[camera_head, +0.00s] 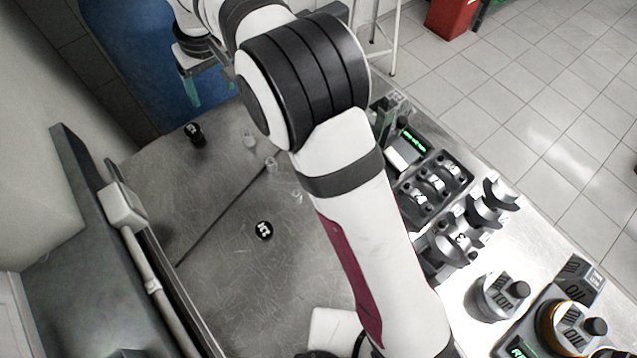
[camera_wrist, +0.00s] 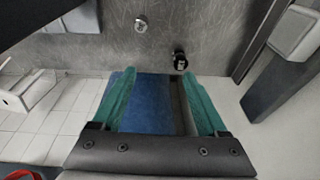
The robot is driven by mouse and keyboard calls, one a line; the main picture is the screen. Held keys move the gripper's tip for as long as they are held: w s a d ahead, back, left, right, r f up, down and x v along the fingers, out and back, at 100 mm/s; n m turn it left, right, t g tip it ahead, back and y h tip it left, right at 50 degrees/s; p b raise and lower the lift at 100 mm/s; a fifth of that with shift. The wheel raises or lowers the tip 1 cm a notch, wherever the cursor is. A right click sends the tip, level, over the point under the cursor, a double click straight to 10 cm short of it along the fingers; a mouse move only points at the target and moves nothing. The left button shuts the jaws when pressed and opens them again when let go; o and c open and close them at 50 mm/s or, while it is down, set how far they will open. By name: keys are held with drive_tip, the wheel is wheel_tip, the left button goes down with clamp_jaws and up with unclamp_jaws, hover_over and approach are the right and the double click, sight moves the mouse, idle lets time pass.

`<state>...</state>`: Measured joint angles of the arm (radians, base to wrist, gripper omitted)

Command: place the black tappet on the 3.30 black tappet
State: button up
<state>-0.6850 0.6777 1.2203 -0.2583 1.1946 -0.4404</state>
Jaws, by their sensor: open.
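A black tappet (camera_head: 264,230) with a white marking on top lies on the metal bench in the head view; I cannot read the marking surely. A second black piece (camera_head: 194,133) with a white mark, taller like a tappet or a stack, stands at the bench's far left corner. A black piece also shows in the wrist view (camera_wrist: 180,60), just beyond the right fingertip. My gripper (camera_wrist: 158,76) has teal fingers spread wide with nothing between them. In the head view my gripper (camera_head: 212,92) is beyond the bench's far edge, partly hidden by my arm.
A block with numbered caps (camera_head: 432,185), bearing shells (camera_head: 490,205) and oil containers (camera_head: 570,330) fill the right side. A wall rail (camera_head: 140,255) runs along the left. The bench's middle left is clear.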

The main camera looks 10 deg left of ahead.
drive_tip(key=s+d+r+m, duration=0.3)
drive_tip(key=s+d, duration=0.1)
drive_tip(key=d, duration=0.6)
drive_tip(key=s+d+r+m, duration=0.3)
drive_tip(key=d+r, duration=0.1)
drive_tip(key=d, duration=0.5)
drive_tip(key=s+d+f+m, duration=0.1)
drive_tip(key=s+d+m, duration=0.1)
drive_tip(key=s+d, duration=0.2)
drive_tip(key=s+d+f+m+g, duration=0.1)
drive_tip(key=s+d+f+m, duration=0.1)
drive_tip(key=s, duration=0.8)
drive_tip(key=s+d+f+m, duration=0.1)
drive_tip(key=s+d+m, duration=0.3)
drive_tip(key=s+d, duration=0.2)
drive_tip(key=shift+s+d+f+g, duration=0.25)
drive_tip(key=shift+s+f+g, duration=0.05)
drive_tip(key=shift+s+g, duration=0.15)
